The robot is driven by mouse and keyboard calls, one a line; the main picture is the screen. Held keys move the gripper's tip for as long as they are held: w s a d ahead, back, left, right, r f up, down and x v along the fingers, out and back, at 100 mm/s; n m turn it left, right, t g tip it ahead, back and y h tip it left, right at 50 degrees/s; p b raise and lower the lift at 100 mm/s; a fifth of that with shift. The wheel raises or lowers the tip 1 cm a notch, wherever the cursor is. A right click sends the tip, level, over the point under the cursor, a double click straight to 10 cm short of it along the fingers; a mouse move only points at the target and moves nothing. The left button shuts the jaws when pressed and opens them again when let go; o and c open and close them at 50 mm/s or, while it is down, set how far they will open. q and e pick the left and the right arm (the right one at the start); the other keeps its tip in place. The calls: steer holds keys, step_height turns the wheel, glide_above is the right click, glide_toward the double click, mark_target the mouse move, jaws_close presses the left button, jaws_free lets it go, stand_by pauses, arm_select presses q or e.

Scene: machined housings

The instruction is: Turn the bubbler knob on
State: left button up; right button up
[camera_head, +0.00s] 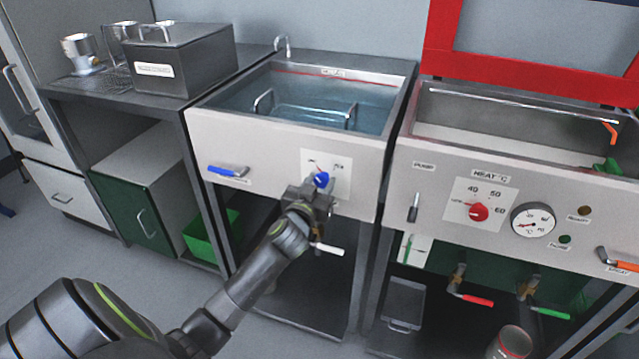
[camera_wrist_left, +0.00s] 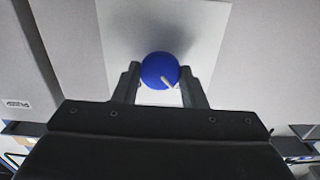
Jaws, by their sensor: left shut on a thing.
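The bubbler knob (camera_head: 321,179) is a round blue knob on a white label plate (camera_head: 342,163) on the front panel of the middle sink. In the left wrist view, the blue knob (camera_wrist_left: 160,70) sits between the two fingers of my left gripper (camera_wrist_left: 160,84), with a pale pointer mark at its lower right. My left gripper (camera_head: 316,190) also shows in the head view, right at the knob. It is shut on the knob. The knob's printed positions are too small to read. My right gripper is in neither view.
A blue-handled lever (camera_head: 228,170) is left of the knob on the same panel. The sink (camera_head: 300,100) holds water and a wire basket. A white-handled valve (camera_head: 327,249) hangs below. To the right, a heated tank has a red knob (camera_head: 478,211) and a gauge (camera_head: 532,219).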

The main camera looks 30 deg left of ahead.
arm_select(q)
steer(key=shift+m, duration=0.5)
steer(key=shift+m+p, duration=0.35)
steer(key=shift+m, duration=0.35)
steer(key=m+p, duration=0.1)
steer(key=m, duration=0.3)
steer(key=shift+d+m+p, duration=0.15)
steer(key=shift+m+p, duration=0.15)
steer(key=shift+p, duration=0.05)
steer(key=m+p, duration=0.1)
steer(key=m, duration=0.3)
steer(key=shift+m, duration=0.3)
steer(key=m, duration=0.2)
steer(key=m+p, duration=0.1)
steer(key=m, duration=0.1)
steer(key=m+p, duration=0.1)
steer(key=shift+f+m, duration=0.25)
steer(key=shift+m, duration=0.15)
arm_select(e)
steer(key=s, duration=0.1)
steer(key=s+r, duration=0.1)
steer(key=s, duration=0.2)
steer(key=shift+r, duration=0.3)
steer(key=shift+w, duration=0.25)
